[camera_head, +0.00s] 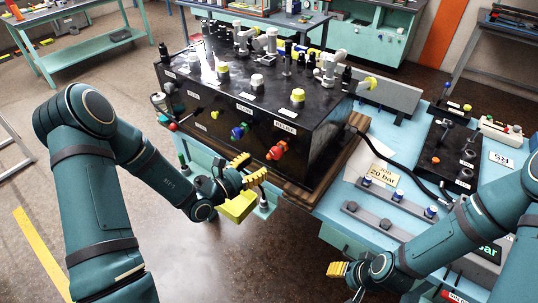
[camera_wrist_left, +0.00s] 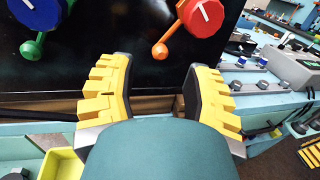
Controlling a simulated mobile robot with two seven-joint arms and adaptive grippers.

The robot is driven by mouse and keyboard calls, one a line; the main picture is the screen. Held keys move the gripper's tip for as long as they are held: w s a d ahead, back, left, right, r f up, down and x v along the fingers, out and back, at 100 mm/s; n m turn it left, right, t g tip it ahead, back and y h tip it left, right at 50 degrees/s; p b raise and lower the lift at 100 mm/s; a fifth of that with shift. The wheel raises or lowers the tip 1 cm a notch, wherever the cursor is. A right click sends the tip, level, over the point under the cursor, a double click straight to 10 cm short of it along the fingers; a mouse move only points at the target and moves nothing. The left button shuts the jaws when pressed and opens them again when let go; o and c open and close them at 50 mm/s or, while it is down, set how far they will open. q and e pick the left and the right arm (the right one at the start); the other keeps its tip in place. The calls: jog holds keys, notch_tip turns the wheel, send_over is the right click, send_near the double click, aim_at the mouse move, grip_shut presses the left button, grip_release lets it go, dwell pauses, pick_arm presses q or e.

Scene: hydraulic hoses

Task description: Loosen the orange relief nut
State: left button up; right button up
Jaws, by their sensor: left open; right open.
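On the front of the black box, under a label that seems to read RELIEF, is a red knob (camera_head: 282,146) with an orange part (camera_head: 272,156) at its lower left. In the left wrist view the red knob (camera_wrist_left: 203,15) has a white mark, and an orange arm ends in a ball (camera_wrist_left: 160,51). I cannot tell which part is the nut. My left gripper (camera_head: 247,168) is open and empty, just left of and below the knob. Its yellow-padded fingers (camera_wrist_left: 157,95) are spread below the orange ball, apart from it. My right gripper (camera_head: 338,269) is open, low at the right, partly hidden by its arm.
A blue knob (camera_head: 238,131) with a green arm sits left of the red one. A yellow bin (camera_head: 238,207) is below my left gripper. The light blue bench (camera_head: 335,210) at the right carries a grey rail, a sign marked 20 bar and a black block (camera_head: 447,155).

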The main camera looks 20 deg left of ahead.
pick_arm(q)
jog(key=x, duration=0.6)
grip_shut()
